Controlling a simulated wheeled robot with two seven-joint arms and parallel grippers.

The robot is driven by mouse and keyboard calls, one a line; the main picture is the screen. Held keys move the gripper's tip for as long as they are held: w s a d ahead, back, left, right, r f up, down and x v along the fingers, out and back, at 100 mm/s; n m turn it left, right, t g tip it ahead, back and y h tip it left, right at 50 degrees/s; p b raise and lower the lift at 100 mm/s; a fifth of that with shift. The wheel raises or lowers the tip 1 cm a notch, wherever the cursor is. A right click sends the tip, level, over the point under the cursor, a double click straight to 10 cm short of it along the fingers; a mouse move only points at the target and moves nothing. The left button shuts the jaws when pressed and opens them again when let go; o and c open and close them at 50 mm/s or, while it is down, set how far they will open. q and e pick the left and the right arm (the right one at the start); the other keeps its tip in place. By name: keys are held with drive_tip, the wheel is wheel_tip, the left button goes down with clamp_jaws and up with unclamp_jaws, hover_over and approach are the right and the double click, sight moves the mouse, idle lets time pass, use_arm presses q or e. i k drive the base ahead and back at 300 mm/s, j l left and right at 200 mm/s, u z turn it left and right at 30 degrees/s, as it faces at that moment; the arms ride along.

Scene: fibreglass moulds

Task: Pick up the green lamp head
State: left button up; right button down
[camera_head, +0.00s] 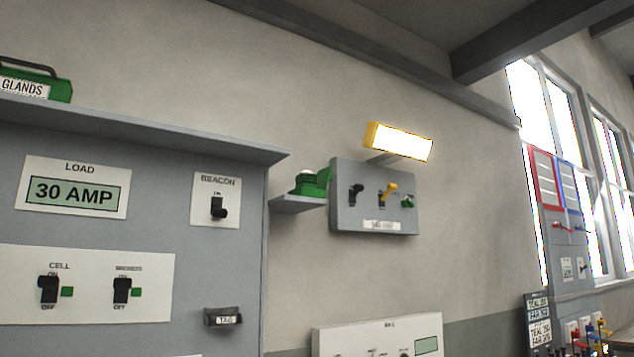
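A small green object (308,184), which looks like the green lamp head, rests on a little grey shelf (296,203) on the wall. Neither of my grippers is in view.
A large grey panel (150,225) with switches and a "30 AMP" display fills the left, its top ledge jutting out. A green "GLANDS" box (36,82) stands on that ledge. A lit yellow lamp (400,142) is above the switch box. Windows and racks are at right.

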sight(305, 178)
drive_tip(key=i+l+u, duration=0.3)
drive_tip(key=i+l, duration=0.15)
drive_tip(key=l, duration=0.15)
drive_tip(key=i+l+u, duration=0.15)
drive_tip(key=l, duration=0.2)
drive_tip(key=i+l+u, duration=0.15)
drive_tip(key=l, duration=0.2)
drive_tip(key=i+l+u, duration=0.1)
drive_tip(key=l, duration=0.3)
drive_tip(key=i+l+u, duration=0.15)
drive_tip(key=l, duration=0.25)
drive_tip(key=i+l+u, duration=0.15)
drive_tip(key=l, duration=0.25)
drive_tip(key=i, duration=0.05)
